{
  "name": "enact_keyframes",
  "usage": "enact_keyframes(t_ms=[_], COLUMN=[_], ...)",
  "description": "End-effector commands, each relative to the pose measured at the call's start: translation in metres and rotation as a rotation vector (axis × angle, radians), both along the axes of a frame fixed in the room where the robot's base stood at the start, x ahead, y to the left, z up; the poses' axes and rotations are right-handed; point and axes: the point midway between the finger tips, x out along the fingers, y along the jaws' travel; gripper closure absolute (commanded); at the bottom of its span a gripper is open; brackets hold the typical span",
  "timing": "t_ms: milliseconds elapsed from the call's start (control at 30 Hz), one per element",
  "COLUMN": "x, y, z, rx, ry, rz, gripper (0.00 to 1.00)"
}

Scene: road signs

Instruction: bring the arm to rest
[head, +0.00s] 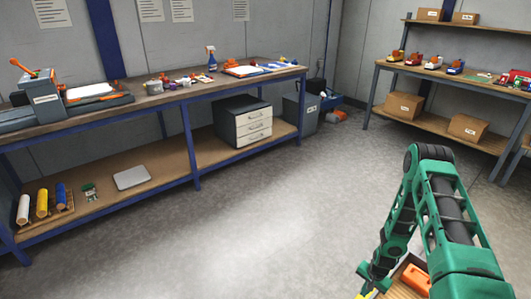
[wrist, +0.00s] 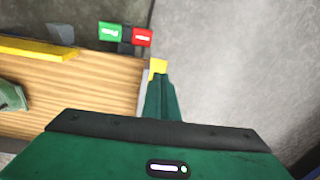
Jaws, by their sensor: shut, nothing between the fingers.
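My green arm reaches down at the right of the head view. My gripper (head: 367,294) is low at the bottom edge there, with yellow tips partly cut off by the frame. In the wrist view my gripper (wrist: 158,68) is shut and empty. Its yellow tip shows just beside the edge of a wooden surface (wrist: 95,95), with grey floor to its right. I cannot tell how high the tip is above that surface.
A green block (wrist: 109,31) and a red block (wrist: 142,37) are just beyond the wooden edge. A yellow bar (wrist: 35,48) lies on the wood. An orange item (head: 416,279) is near my arm. A workbench (head: 185,98) and a shelf (head: 435,125) line the walls; the floor between is clear.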

Motion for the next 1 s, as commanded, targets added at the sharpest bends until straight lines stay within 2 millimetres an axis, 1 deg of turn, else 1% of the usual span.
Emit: enact_keyframes(t_ms=[33, 67, 100, 167, 200, 267, 300, 333, 367, 400, 467, 500, 567, 600, 667, 700, 767, 800, 867, 1000], x=[0.009, 0.012, 0.016, 0.020, 0.022, 0.024, 0.025, 0.026, 0.025, 0.025, 0.024, 0.022, 0.019, 0.016, 0.011, 0.007, 0.001, -0.005, -0.013, -0.035], y=[-0.007, -0.010, -0.014, -0.020, -0.025, -0.030, -0.033, -0.035, -0.037, -0.040, -0.044, -0.047, -0.050, -0.051, -0.053, -0.054, -0.055, -0.056, -0.056, -0.055], z=[0.024, 0.036, 0.053, 0.077, 0.094, 0.119, 0.135, 0.148, 0.160, 0.176, 0.201, 0.217, 0.241, 0.257, 0.281, 0.296, 0.318, 0.333, 0.355, 0.402], rx=[-0.012, -0.017, -0.025, -0.037, -0.045, -0.056, -0.063, -0.068, -0.073, -0.079, -0.089, -0.095, -0.104, -0.109, -0.115, -0.119, -0.125, -0.128, -0.133, -0.139], ry=[-0.003, -0.001, 0.002, 0.008, 0.011, 0.017, 0.020, 0.022, 0.025, 0.028, 0.033, 0.035, 0.041, 0.044, 0.048, 0.051, 0.056, 0.059, 0.063, 0.070], rz=[0.013, 0.022, 0.035, 0.049, 0.060, 0.074, 0.083, 0.090, 0.096, 0.103, 0.115, 0.121, 0.130, 0.137, 0.145, 0.150, 0.158, 0.162, 0.170, 0.183], gripper=[1.00, 1.00, 1.00, 1.00, 1.00, 1.00, 1.00, 1.00, 1.00, 1.00, 1.00, 1.00, 1.00, 1.00, 1.00, 1.00, 1.00, 1.00, 1.00, 1.00])
